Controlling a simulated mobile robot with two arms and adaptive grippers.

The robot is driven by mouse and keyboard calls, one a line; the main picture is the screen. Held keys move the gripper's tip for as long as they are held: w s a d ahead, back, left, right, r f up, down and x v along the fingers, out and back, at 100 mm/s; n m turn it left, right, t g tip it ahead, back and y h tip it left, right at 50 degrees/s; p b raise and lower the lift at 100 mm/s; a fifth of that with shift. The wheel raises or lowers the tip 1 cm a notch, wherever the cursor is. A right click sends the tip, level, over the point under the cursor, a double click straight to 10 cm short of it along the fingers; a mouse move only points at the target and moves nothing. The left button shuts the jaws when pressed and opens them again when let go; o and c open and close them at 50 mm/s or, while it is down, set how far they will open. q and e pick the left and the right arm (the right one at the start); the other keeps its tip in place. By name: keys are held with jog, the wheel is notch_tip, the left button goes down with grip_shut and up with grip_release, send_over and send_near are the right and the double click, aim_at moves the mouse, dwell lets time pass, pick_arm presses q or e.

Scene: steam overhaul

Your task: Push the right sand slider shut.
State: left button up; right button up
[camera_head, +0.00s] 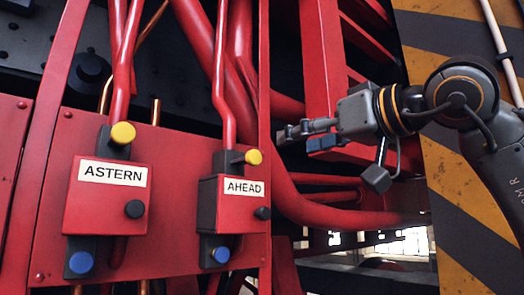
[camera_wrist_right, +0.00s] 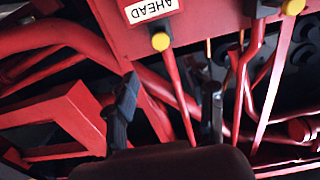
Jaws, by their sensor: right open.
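The right box, labelled AHEAD (camera_head: 243,188), is red on a red panel. A yellow knob (camera_head: 253,157) sits on a dark piece at its top, a blue knob (camera_head: 221,254) below and a black knob (camera_head: 262,213) at its right side. I cannot tell which part is the slider or how far it is open. My right gripper (camera_head: 290,135) is open and empty, up and to the right of the yellow knob, apart from it. In the wrist view, its two dark fingers (camera_wrist_right: 168,105) point toward the panel, with the AHEAD yellow knob (camera_wrist_right: 160,41) beyond them. My left gripper is out of view.
A similar box labelled ASTERN (camera_head: 112,173) is on the left of the panel, with its own yellow knob (camera_head: 123,133) and blue knob (camera_head: 81,263). Red pipes (camera_head: 221,70) run above the boxes. Red frame beams (camera_head: 328,60) stand close behind my right gripper.

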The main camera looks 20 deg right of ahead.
aim_at(256, 156)
jog(key=p+x, duration=0.3)
jog(key=x, duration=0.7)
jog(key=shift+a, duration=0.1)
jog(key=shift+w+a, duration=0.2)
jog(key=shift+w, duration=0.4)
grip_shut()
